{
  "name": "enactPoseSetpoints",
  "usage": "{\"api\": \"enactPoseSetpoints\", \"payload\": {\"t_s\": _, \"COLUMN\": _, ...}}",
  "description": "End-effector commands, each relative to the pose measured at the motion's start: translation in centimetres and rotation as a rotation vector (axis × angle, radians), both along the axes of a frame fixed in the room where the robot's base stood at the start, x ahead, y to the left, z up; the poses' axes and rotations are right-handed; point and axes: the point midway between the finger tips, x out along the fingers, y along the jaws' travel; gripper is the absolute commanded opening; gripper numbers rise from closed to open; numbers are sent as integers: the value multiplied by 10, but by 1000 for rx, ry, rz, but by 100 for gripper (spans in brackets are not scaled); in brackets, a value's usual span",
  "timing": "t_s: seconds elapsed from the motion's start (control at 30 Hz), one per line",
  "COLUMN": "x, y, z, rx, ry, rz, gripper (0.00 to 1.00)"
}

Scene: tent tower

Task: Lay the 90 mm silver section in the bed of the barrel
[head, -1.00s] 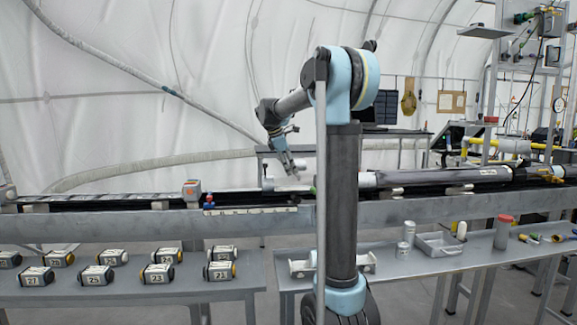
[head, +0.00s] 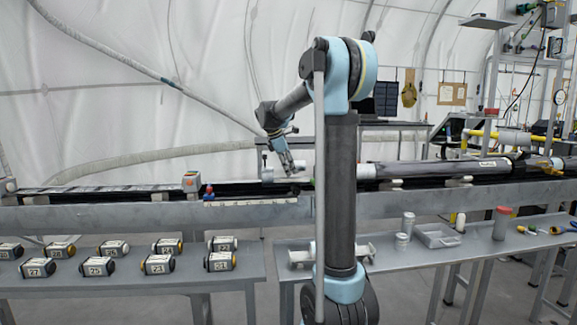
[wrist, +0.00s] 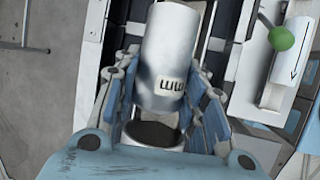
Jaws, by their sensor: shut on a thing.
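My gripper (wrist: 165,105) has its blue-grey fingers on both sides of a silver-white cylinder, the silver section (wrist: 172,50), and is shut on it. Dark lettering shows on its lower side; I cannot read a length. A short round piece with a dark opening (wrist: 155,133) shows between the fingers nearer the camera; I cannot tell whether it is part of the section. In the head view my gripper (head: 292,168) points down just above the long dark bed (head: 240,189) of the barrel line, left of my column. Contact between section and bed cannot be made out.
A long grey barrel tube (head: 430,172) lies along the line at the right. An orange-and-grey box (head: 191,181) stands on the line at the left. Several numbered modules lie on the left front table (head: 150,290). A tray (head: 437,236) and small containers stand on the right table.

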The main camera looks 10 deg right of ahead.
Motion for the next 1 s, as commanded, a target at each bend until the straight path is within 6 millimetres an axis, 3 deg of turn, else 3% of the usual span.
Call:
{"api": "enactPoseSetpoints", "payload": {"t_s": 0.6, "x": 0, "y": 2, "z": -39, "rx": 2, "ry": 0, "rz": 1, "gripper": 0}}
{"api": "enactPoseSetpoints", "payload": {"t_s": 1.0, "x": 3, "y": 4, "z": -52, "rx": 5, "ry": 10, "rz": 2, "gripper": 0}}
